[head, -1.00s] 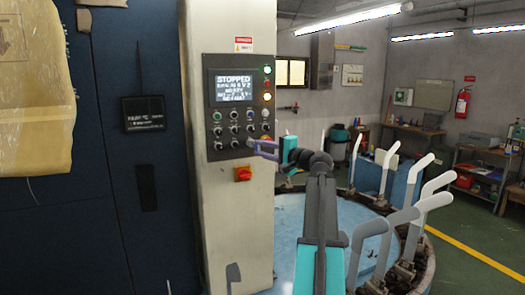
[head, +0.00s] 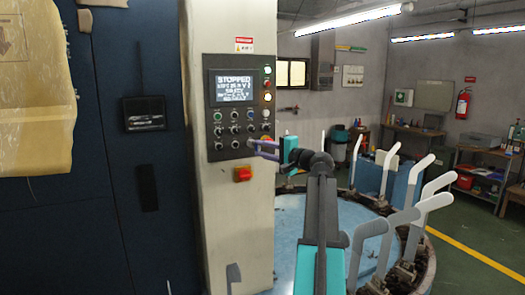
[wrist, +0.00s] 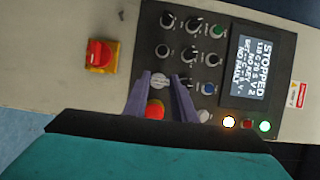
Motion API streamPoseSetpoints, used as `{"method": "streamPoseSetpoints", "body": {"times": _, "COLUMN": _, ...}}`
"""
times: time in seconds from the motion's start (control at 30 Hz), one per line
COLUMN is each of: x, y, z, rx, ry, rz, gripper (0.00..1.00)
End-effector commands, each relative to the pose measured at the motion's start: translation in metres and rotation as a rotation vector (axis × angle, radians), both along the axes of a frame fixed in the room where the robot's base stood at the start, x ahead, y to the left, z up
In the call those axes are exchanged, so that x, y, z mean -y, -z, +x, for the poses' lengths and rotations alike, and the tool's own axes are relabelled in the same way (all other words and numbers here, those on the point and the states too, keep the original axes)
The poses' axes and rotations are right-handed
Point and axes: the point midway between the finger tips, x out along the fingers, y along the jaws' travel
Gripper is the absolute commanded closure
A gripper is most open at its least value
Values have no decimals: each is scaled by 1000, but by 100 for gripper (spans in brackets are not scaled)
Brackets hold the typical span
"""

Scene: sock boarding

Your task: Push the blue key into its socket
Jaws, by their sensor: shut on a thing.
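My gripper (head: 252,146) reaches the lower row of the control panel (head: 213,78) from the right in the head view. In the wrist view its purple fingers (wrist: 161,77) are shut on a pale grey, knob-shaped piece (wrist: 159,80) at the fingertips, close to the panel face. No clearly blue key shows, and I cannot tell whether this pale piece is the key. The socket cannot be made out; it may be hidden behind the piece and the fingers.
Several dark knobs surround the fingertips. A blue button (wrist: 208,88) and an orange-red button (wrist: 155,109) are close by. A red switch on a yellow plate (wrist: 101,54) is below the panel. The panel screen (head: 234,87) reads STOPPED. A round carousel (head: 427,240) stands right.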

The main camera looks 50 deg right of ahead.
Motion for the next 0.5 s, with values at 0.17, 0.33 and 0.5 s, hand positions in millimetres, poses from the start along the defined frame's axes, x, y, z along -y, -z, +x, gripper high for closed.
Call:
{"method": "streamPoseSetpoints", "body": {"times": 0.17, "x": 0, "y": 0, "z": 1, "rx": 0, "ry": 0, "rz": 0, "gripper": 97}}
{"method": "streamPoseSetpoints", "body": {"times": 0.33, "x": 1, "y": 0, "z": 3, "rx": 0, "ry": 0, "rz": 0, "gripper": 97}}
{"method": "streamPoseSetpoints", "body": {"times": 0.5, "x": 2, "y": 0, "z": 6, "rx": 0, "ry": -1, "rz": 0, "gripper": 97}}
